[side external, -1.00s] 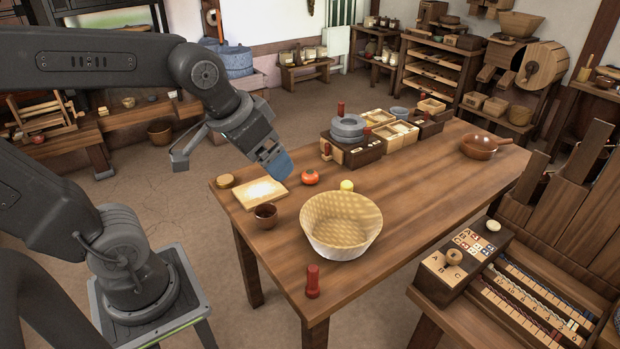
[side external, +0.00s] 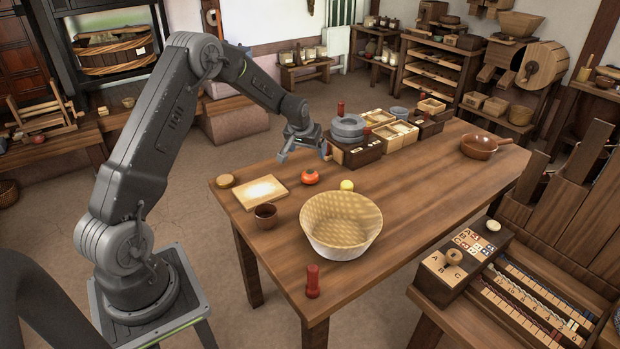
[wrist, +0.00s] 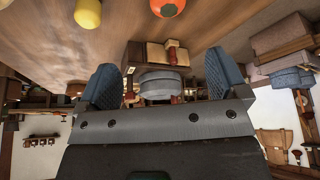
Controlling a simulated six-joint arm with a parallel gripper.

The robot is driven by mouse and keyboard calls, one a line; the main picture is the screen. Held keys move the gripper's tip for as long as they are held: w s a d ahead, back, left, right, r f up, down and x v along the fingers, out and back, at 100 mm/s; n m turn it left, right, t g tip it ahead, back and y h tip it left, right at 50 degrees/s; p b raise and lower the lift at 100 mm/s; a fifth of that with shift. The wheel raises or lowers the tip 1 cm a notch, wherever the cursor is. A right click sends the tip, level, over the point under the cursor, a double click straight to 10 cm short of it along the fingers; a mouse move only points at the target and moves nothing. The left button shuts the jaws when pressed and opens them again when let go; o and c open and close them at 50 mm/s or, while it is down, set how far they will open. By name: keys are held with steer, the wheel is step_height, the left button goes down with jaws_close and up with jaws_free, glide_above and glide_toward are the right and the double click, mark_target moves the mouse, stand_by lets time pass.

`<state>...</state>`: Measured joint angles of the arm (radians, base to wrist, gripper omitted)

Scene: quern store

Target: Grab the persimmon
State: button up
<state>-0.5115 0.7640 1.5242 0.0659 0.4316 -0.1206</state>
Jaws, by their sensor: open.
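The persimmon (side external: 310,177) is a small orange-red fruit on the wooden table, between a wooden board and a yellow ball. It also shows at the top edge of the wrist view (wrist: 168,7), partly cut off. My gripper (side external: 304,151) is open and empty above the table's far left edge, behind the persimmon and apart from it. In the wrist view its two blue-padded fingers (wrist: 158,88) stand wide apart, with the grey stone quern seen between them in the distance.
A yellow ball (side external: 347,185), a woven basket (side external: 340,243), a dark cup (side external: 266,216) and a pale board (side external: 260,191) are near the persimmon. The grey quern (side external: 347,127) on a wooden box stands close right of my gripper. The table's right half is mostly clear.

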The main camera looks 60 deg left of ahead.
mark_target(309, 173)
steer(key=x, duration=0.9)
steer(key=shift+s+a+f, duration=0.1)
steer(key=shift+a+f, duration=0.25)
steer(key=shift+s+a+x, duration=0.1)
steer(key=shift+s+x, duration=0.1)
steer(key=shift+x, duration=1.1)
steer(key=shift+s+a+x, duration=0.15)
steer(key=shift+x, duration=1.2)
steer(key=shift+d, duration=0.1)
steer(key=c, duration=1)
steer(key=shift+c, duration=0.2)
